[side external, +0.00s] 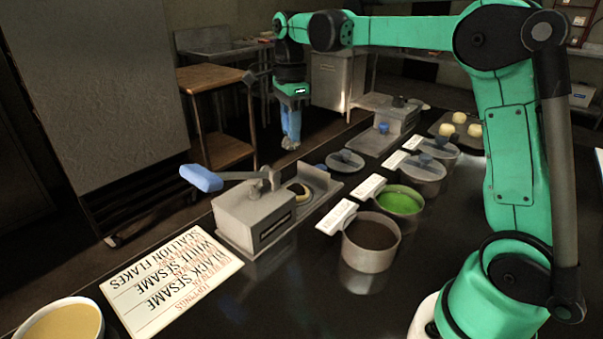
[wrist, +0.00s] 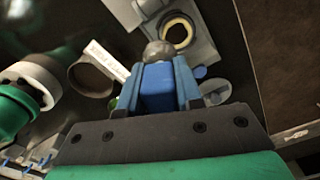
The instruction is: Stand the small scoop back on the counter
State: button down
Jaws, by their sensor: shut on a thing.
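My gripper (side external: 291,128) is shut on the small scoop and points down. In the wrist view, the blue fingers (wrist: 158,82) sit on both sides of the scoop's blue handle (wrist: 158,92). The scoop's round grey bowl (wrist: 158,51) sticks out past the fingertips. In the side view, the bowl (side external: 290,144) is a small grey shape below the fingers. The scoop appears held up near the far edge of the dark counter (side external: 290,300). Its exact height above the counter is hard to tell.
A grey press (side external: 255,217) with a blue-tipped lever stands nearby. Open pots of black (side external: 371,235) and green (side external: 399,201) toppings line the counter, with lidded pots (side external: 422,172) behind. The front middle is clear.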

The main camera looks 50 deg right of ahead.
jog(key=s+a+n, duration=0.3)
jog(key=s+a, duration=0.8)
jog(key=s, duration=0.2)
jog(key=shift+s+a+f, duration=0.1)
jog(key=shift+s+f, duration=0.05)
jog(key=shift+f, duration=2.25)
jog(key=shift+s+a+f, duration=0.1)
jog(key=shift+s+f, duration=0.05)
jog(key=shift+f, duration=2.3)
jog(key=shift+s+a+f, duration=0.1)
jog(key=shift+s+f, duration=0.05)
jog(key=shift+f, duration=2.25)
jog(key=shift+f, duration=0.65)
jog(key=c, duration=0.5)
grip_release()
jog(key=shift+r, duration=0.15)
